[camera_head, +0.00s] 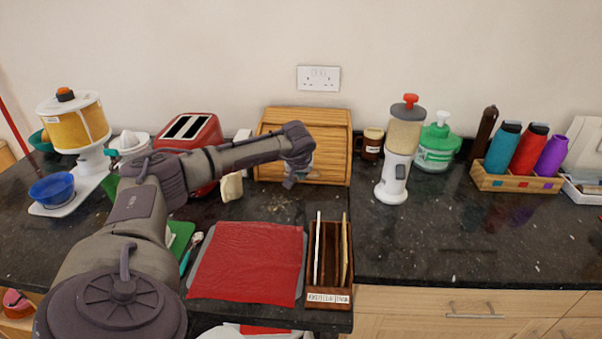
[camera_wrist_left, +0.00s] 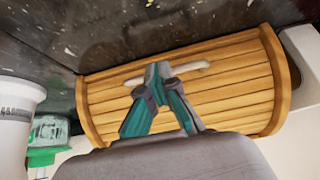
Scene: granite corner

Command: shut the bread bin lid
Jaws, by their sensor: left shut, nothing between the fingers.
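The wooden bread bin (camera_head: 325,143) stands against the wall behind the counter's left part. Its slatted lid spreads over the front, and I see no dark opening in it. In the left wrist view the slatted lid (camera_wrist_left: 230,85) carries a pale bar handle (camera_wrist_left: 192,68) near the counter side. My right gripper is not in view.
A red toaster (camera_head: 203,135) stands left of the bin, behind my arm. A brown mug (camera_head: 371,144) and a white dispenser (camera_head: 396,165) stand to its right. A red cloth (camera_head: 245,262) and a wooden rack (camera_head: 328,297) lie in front. The counter at right front is clear.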

